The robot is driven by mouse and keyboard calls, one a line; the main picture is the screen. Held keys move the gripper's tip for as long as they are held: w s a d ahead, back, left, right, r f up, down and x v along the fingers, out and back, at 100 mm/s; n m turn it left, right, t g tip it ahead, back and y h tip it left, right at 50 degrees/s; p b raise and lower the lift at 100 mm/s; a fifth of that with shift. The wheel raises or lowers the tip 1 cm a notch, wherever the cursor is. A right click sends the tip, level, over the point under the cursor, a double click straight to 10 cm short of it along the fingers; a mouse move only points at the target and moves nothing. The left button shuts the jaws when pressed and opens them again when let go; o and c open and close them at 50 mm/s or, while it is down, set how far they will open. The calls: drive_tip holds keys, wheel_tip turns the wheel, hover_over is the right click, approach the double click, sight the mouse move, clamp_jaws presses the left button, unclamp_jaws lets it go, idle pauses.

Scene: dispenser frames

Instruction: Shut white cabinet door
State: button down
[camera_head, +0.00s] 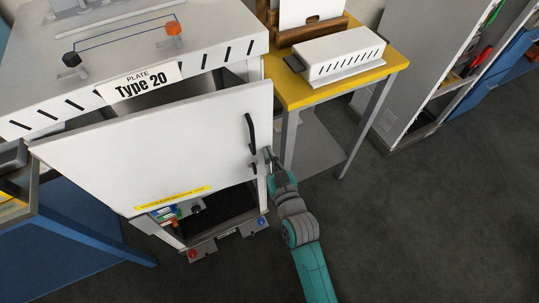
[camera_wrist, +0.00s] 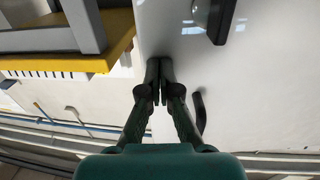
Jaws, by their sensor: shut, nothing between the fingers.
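The white cabinet door (camera_head: 165,145) stands ajar, with dark gaps into the cabinet (camera_head: 185,30) above and below it. A black handle (camera_head: 250,132) is upright near the door's right edge. My gripper (camera_head: 268,153) is just right of the handle, by the door's right edge. In the wrist view my gripper (camera_wrist: 160,64) is shut and empty, with its fingertips in front of the white door panel (camera_wrist: 265,85), near the panel's left edge. The black handle (camera_wrist: 216,18) is apart from the fingers there. Whether the fingertips touch the door is unclear.
A yellow-topped table (camera_head: 385,62) with a slotted white box (camera_head: 336,55) stands close right of the cabinet. A blue-sided bench (camera_head: 60,255) is at the lower left. Grey shelving (camera_head: 415,65) stands at the upper right. The dark floor (camera_head: 440,220) at right is clear.

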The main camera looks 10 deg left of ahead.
drive_tip(key=x, duration=0.5)
drive_tip(key=shift+w+a, duration=0.1)
drive_tip(key=shift+w, duration=0.15)
drive_tip(key=shift+w+a+r, duration=0.2)
drive_tip(key=shift+w+r, duration=0.1)
drive_tip(key=shift+w, duration=0.2)
drive_tip(key=shift+f, duration=0.1)
